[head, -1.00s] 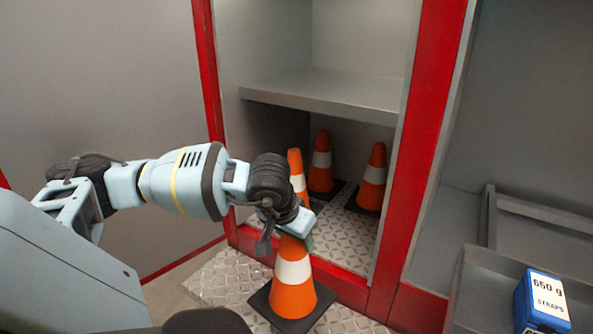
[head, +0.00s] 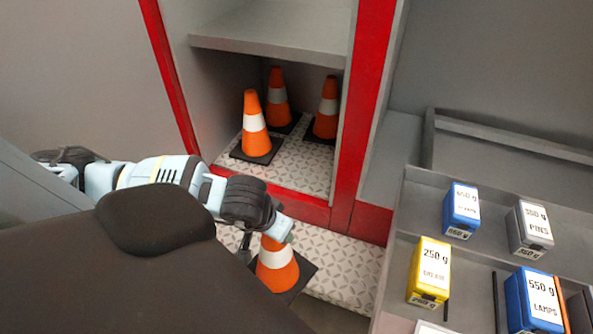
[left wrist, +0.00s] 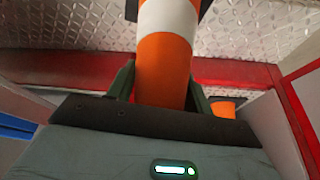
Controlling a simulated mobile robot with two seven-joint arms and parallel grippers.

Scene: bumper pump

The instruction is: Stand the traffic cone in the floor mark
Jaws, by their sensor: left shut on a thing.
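An orange traffic cone (head: 278,266) with a white band and dark square base is upright, its base looking slightly tilted, in front of the red-framed cabinet. My left gripper (head: 284,232) is shut on its upper part. In the left wrist view the cone (left wrist: 165,55) stands between the two fingers (left wrist: 165,85). I cannot tell whether its base touches the floor. I cannot make out a floor mark; part of the floor is hidden behind my own dark body part. My right gripper is not in view.
Several similar cones, such as the front one (head: 256,125), stand on the cabinet's patterned lower floor (head: 300,170) below a grey shelf (head: 275,38). At right, a grey rack holds blue (head: 462,208), yellow (head: 429,270) and grey (head: 530,228) weight-labelled boxes. Patterned floor (head: 345,265) right of the held cone is clear.

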